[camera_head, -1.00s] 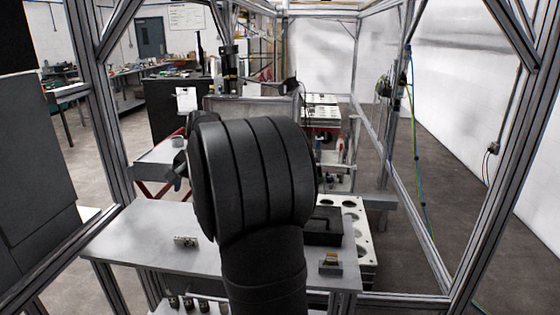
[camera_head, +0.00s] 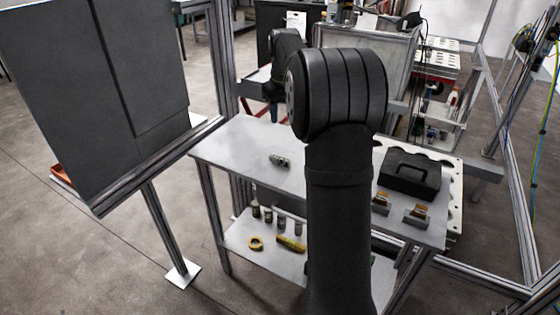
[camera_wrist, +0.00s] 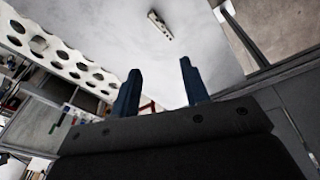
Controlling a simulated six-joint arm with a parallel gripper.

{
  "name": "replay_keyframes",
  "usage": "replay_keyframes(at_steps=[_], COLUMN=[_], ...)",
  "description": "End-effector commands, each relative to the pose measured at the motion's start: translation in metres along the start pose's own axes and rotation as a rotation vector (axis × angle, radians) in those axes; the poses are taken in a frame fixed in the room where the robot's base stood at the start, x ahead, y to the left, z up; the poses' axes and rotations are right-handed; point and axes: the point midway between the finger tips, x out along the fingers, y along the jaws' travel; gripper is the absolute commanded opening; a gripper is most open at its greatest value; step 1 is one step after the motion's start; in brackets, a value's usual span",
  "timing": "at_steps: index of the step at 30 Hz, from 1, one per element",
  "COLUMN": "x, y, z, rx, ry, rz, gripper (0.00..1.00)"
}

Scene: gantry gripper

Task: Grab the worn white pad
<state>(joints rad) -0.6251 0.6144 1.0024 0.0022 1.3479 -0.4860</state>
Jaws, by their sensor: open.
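A small pale block (camera_head: 279,160) lies on the grey table (camera_head: 236,146), left of my arm in the head view. It also shows in the wrist view (camera_wrist: 160,24), near the top, with dark spots on it. It is the only small whitish piece on the tabletop, but I cannot tell for sure that it is the worn white pad. My gripper (camera_wrist: 159,66) has two blue fingers spread apart with nothing between them. The block is beyond the fingertips and apart from them. In the head view my arm hides part of the table.
A black case (camera_head: 409,175) and two small brown-and-grey pieces (camera_head: 417,215) sit on the table's right side. A white panel with round holes (camera_head: 455,190) is beside them. The table around the block is clear.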

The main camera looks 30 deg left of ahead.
Motion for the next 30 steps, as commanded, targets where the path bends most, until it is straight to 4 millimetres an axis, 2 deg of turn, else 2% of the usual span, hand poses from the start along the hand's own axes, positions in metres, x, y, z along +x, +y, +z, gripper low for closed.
replay_keyframes(at_steps=[3, 9, 14, 24, 30], x=[0.008, 0.013, 0.028, 0.101, 0.129], y=[-0.004, -0.007, -0.006, -0.003, -0.001], z=[-0.012, -0.021, -0.02, -0.013, -0.01], rx=[-0.23, -0.442, -0.472, -0.468, -0.467], ry=[-0.05, -0.098, -0.107, -0.107, -0.104], rz=[0.017, 0.025, 0.024, 0.023, 0.025], gripper=[0.42, 0.42, 0.42, 0.42, 0.42])
